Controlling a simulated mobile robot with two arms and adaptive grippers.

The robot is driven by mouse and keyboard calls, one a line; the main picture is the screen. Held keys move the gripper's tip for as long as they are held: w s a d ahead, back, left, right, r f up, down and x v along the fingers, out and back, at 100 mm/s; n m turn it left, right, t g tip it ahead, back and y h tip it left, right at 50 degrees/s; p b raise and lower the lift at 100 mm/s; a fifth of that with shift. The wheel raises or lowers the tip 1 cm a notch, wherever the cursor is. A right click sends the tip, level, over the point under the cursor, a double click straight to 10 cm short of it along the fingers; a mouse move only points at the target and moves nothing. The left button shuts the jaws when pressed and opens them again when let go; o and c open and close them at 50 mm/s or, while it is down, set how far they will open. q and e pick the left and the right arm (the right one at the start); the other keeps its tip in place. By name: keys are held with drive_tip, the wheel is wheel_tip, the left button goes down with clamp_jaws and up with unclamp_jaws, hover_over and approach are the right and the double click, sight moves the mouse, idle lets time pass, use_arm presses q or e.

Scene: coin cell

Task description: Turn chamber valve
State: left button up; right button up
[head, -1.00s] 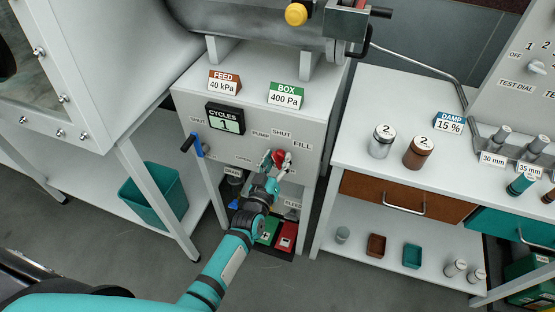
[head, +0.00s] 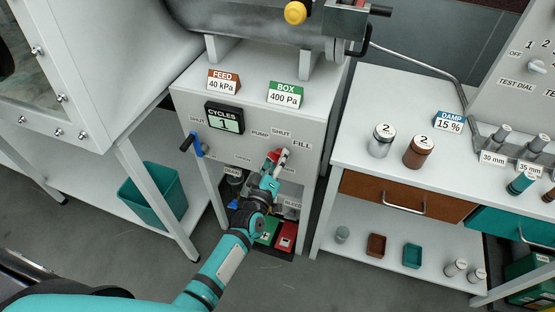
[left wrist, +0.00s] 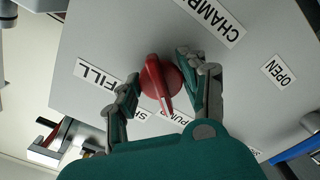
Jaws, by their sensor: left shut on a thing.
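The chamber valve is a red knob (head: 271,155) with a raised ridge, on the front panel of the grey cabinet under the chamber. In the left wrist view the knob (left wrist: 156,85) sits between the two fingers of my left gripper (left wrist: 158,68); its ridge slants, with one end near the PUMP label (left wrist: 172,117). The FILL label (left wrist: 97,76), a partly hidden SHUT label and the CHAMBER label (left wrist: 212,20) surround it. In the head view my left gripper (head: 277,160) is at the knob and partly hides it. My right gripper is not in view.
A blue-handled lever (head: 197,147) is on the panel's left. Signs reading FEED 40 kPa (head: 223,81) and BOX 400 Pa (head: 285,94) and a CYCLES display (head: 225,118) showing 1 are above. A bench with drawers (head: 400,193) stands to the right.

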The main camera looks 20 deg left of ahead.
use_arm(q)
drive_tip(key=o, duration=1.2)
drive_tip(key=s, duration=1.2)
drive_tip(key=shift+a, duration=0.25)
drive_tip(key=shift+f, duration=0.1)
